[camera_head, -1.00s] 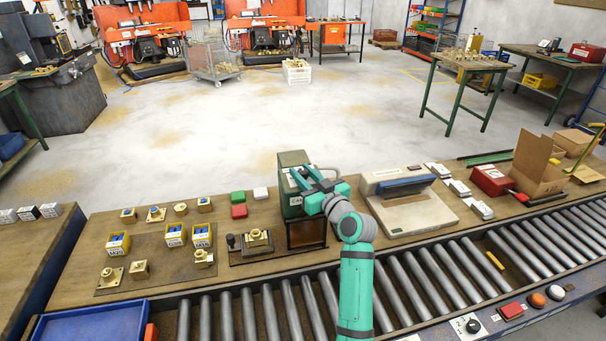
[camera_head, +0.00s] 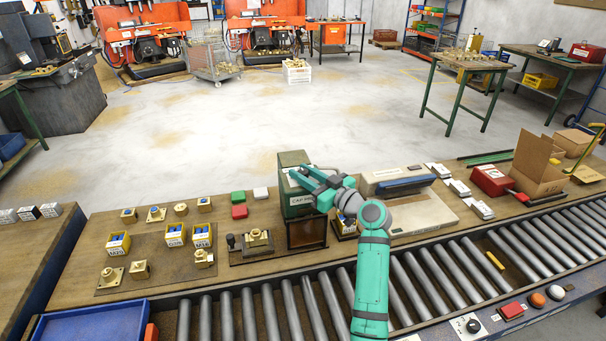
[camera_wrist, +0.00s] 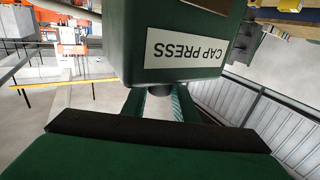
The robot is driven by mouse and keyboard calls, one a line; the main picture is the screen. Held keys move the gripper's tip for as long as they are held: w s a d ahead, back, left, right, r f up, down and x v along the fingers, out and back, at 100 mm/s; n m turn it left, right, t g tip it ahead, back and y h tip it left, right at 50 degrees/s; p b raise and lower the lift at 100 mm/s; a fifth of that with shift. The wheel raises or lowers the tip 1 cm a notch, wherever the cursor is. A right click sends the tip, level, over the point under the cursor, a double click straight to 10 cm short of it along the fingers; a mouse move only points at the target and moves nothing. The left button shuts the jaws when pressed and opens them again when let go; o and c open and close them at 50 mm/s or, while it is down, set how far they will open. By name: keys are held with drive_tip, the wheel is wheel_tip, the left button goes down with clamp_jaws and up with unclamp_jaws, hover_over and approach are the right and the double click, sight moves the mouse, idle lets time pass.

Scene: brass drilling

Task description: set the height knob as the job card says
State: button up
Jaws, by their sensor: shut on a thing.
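The green cap press (camera_head: 296,203) stands on the near bench, its CAP PRESS label readable but upside down in the wrist view (camera_wrist: 187,48). A dark round knob (camera_wrist: 160,91) projects from the press's edge in the wrist view; I take it for the height knob. My gripper (camera_head: 302,176) is at the upper part of the press. In the wrist view its fingers (camera_wrist: 158,105) lie on both sides of the knob, shut on it. No pointer or scale on the knob is readable. I cannot make out a job card.
Left are a fixture with a brass part (camera_head: 257,241), coloured blocks (camera_head: 239,211) and a mat (camera_head: 150,270) with brass parts and yellow bins. A roller conveyor (camera_head: 300,305) runs along the front.

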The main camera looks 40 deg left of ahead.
drive_tip(key=o, duration=1.1)
drive_tip(key=shift+c, duration=0.2)
drive_tip(key=s+d, duration=0.2)
drive_tip(key=d, duration=0.8)
drive_tip(key=shift+d, duration=0.35)
drive_tip(key=shift+f, duration=0.1)
